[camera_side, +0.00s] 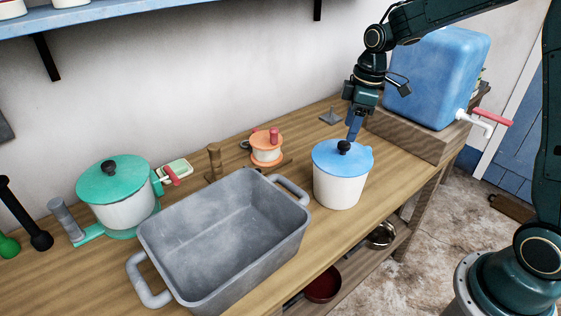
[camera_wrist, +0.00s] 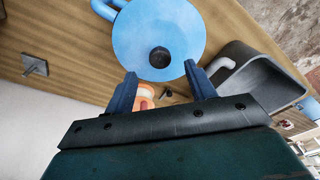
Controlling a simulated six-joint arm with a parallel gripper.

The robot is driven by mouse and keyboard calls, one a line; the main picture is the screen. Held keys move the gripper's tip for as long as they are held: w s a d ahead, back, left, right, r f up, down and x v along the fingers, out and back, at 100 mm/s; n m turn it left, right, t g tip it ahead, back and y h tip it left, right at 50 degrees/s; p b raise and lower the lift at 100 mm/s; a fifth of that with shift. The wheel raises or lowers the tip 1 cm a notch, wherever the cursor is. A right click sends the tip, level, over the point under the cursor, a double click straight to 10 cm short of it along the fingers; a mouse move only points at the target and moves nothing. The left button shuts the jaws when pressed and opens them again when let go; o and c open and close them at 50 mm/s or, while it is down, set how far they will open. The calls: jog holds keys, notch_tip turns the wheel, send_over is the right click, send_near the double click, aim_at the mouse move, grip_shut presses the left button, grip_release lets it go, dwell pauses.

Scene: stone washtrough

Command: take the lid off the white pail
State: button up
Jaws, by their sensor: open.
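The white pail (camera_side: 340,190) stands upright on the wooden bench, right of the grey trough. Its blue lid (camera_side: 328,158) with a round black knob (camera_side: 344,147) sits on top. In the wrist view the lid (camera_wrist: 180,25) is seen from above, with the knob (camera_wrist: 159,57) near its lower edge; the pail's white wall is hidden there. My gripper (camera_side: 353,136) is just above the lid, near the knob. In the wrist view my gripper (camera_wrist: 160,72) has its two blue fingers apart, one on each side below the knob. Nothing is between the fingertips.
The grey trough (camera_side: 225,238) stands left of the pail. An orange spool-like item (camera_side: 266,148) and a green-lidded pot (camera_side: 117,192) are behind it. A blue water tank (camera_side: 437,77) with a tap stands on a wooden block at right. Bowls sit on the lower shelf.

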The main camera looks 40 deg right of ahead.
aim_at(345, 143)
jog(key=shift+f, duration=0.6)
jog(key=shift+w, duration=0.1)
jog(key=shift+w+a+f, duration=0.15)
jog(key=shift+a+f, duration=0.05)
jog(key=shift+f, duration=1.1)
jog(key=shift+w+a+f, duration=0.15)
jog(key=shift+f, duration=1.1)
jog(key=shift+c, duration=0.2)
jog(key=c, duration=1)
